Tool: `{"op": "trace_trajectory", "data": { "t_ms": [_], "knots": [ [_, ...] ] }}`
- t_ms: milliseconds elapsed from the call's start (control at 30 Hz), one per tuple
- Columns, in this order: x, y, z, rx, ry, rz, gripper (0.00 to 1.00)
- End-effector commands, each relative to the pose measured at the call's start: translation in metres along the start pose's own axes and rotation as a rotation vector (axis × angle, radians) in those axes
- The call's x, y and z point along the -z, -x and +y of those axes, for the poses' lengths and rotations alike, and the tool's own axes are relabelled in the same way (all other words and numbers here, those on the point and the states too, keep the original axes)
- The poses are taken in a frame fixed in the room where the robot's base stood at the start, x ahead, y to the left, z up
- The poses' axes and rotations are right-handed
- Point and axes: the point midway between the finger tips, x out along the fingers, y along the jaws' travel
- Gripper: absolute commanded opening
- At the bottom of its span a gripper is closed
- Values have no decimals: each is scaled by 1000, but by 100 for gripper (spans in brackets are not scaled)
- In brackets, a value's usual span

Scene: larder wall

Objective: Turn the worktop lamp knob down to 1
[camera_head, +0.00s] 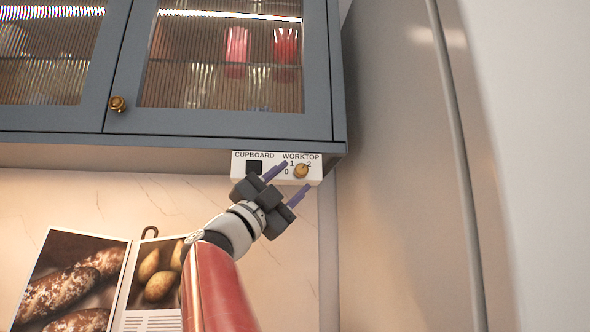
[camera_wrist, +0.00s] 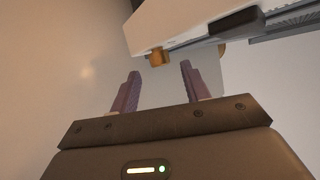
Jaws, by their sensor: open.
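The worktop lamp knob (camera_head: 301,171) is a small round brass knob on a white switch panel (camera_head: 240,174) under the right end of the wall cupboard. The panel reads "CUPBOARD" and "WORKTOP", with 0, 1 and 2 around the knob. I cannot clearly tell which number the knob points to. My gripper (camera_head: 291,182) is just below and in front of the knob, its two purple fingers apart and empty. In the wrist view, the knob (camera_wrist: 158,57) is ahead of the gap between the fingers (camera_wrist: 157,88), and no finger appears to touch it.
A black cupboard switch (camera_head: 254,167) sits left of the knob, and also shows in the wrist view (camera_wrist: 236,22). The blue-grey cupboard (camera_head: 220,122) hangs directly above. A picture book (camera_head: 125,270) stands at lower left. A pale wall or panel (camera_head: 400,200) lies to the right.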

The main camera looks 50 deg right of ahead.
Motion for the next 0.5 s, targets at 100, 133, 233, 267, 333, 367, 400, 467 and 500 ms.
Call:
{"op": "trace_trajectory", "data": {
  "t_ms": [100, 133, 233, 267, 333, 367, 400, 467, 500],
  "knots": [
    [1, -18, -2, 1, 2, 1, 46],
    [0, -20, -2, 1, 2, 1, 46],
    [0, -26, -1, 1, 1, 0, 46],
    [0, -27, -1, 1, 0, 0, 46],
    [0, -27, 0, 2, 0, -1, 46],
    [0, -27, 0, 2, 0, -1, 46],
    [0, -27, 0, 2, 0, -2, 46],
    [0, -27, 0, 2, 0, -2, 46],
    [0, -27, 0, 2, 0, -2, 46]
  ]
}}
